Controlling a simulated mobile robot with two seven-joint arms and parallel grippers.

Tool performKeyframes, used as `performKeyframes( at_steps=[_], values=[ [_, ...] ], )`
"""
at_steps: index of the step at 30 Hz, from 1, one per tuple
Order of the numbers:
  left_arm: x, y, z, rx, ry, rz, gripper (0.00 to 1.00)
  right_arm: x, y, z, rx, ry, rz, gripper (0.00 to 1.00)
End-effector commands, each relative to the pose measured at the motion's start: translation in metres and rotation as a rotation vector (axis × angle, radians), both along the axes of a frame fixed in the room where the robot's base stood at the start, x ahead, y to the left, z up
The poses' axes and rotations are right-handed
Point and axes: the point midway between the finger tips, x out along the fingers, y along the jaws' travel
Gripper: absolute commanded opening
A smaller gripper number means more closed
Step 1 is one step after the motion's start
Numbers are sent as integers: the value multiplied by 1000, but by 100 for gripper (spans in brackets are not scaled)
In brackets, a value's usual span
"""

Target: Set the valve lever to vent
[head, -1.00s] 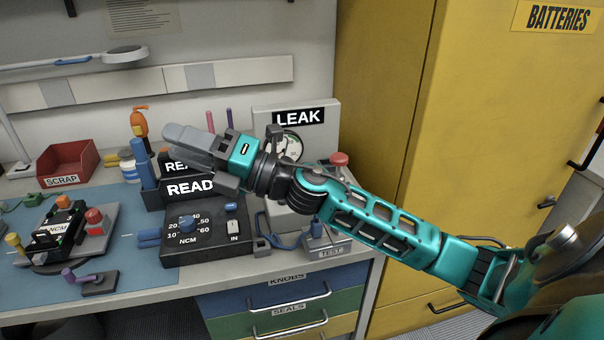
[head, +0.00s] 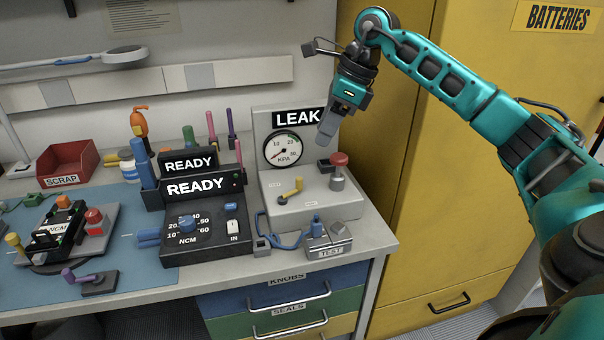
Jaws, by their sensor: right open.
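The valve lever is a small yellow lever (head: 293,189) on the sloped top of the grey leak tester (head: 322,207), tilted with its knob up and to the right. Small labels lie on either side of it, too small to read. A pressure gauge (head: 284,150) and a LEAK sign stand behind it. My right gripper (head: 327,132) points down in front of the tester's upper right corner, above and to the right of the lever. It is open, empty and apart from the lever. My left gripper is not in view.
A red knob (head: 338,160) stands on the tester right of the lever, under my right gripper. A black NCM unit (head: 205,235) with READY displays is to the left. A TEST block (head: 329,240) sits in front. A yellow cabinet (head: 430,190) bounds the right.

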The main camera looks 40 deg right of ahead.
Motion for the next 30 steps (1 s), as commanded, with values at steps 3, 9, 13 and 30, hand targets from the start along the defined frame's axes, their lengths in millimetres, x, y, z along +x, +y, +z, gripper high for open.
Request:
performKeyframes(
  at_steps=[3,9,13,30],
  values=[
    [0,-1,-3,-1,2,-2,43,5,6,-20,2,4,3,42],
    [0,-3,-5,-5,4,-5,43,16,19,-59,5,4,5,42],
    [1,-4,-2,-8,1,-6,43,23,26,-82,6,4,4,42],
    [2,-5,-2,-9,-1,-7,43,33,35,-113,5,-1,3,42]
  ],
)
